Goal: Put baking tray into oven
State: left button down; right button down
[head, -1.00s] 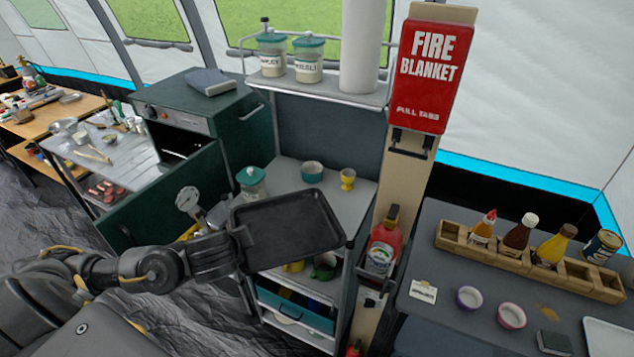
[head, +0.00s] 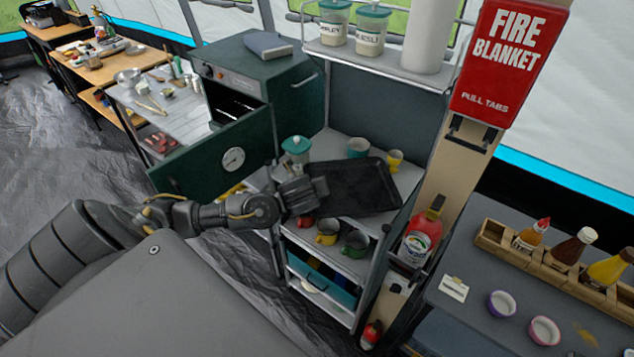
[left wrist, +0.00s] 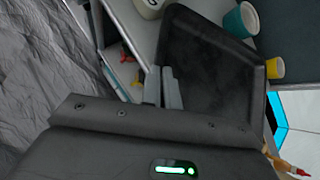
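The black baking tray (head: 352,188) is held out in front of the shelf unit in the head view. My left gripper (head: 318,188) is shut on the tray's left edge. In the left wrist view the tray (left wrist: 210,80) extends away from the two grey fingers (left wrist: 163,88), which are close together at its near edge. The dark green oven (head: 262,72) stands at the back, left of the shelf unit. Its door (head: 222,158) hangs open, with a round dial on it, and a rack shows inside the dark opening. My right gripper is not in view.
Open floor (head: 60,150) lies on the left.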

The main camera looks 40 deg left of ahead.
pick_arm(q)
jog(key=shift+w, duration=0.3)
jog(key=w+f, duration=0.1)
jog(key=w+f+p, duration=0.1)
jog(key=shift+w, duration=0.35)
jog(key=shift+w+f, duration=0.2)
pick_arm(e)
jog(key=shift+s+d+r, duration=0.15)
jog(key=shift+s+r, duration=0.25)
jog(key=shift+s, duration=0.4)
pick_arm(q)
jog(key=shift+s+f, duration=0.1)
jog(key=shift+f, duration=0.05)
jog(key=c, duration=1.7)
grip_release()
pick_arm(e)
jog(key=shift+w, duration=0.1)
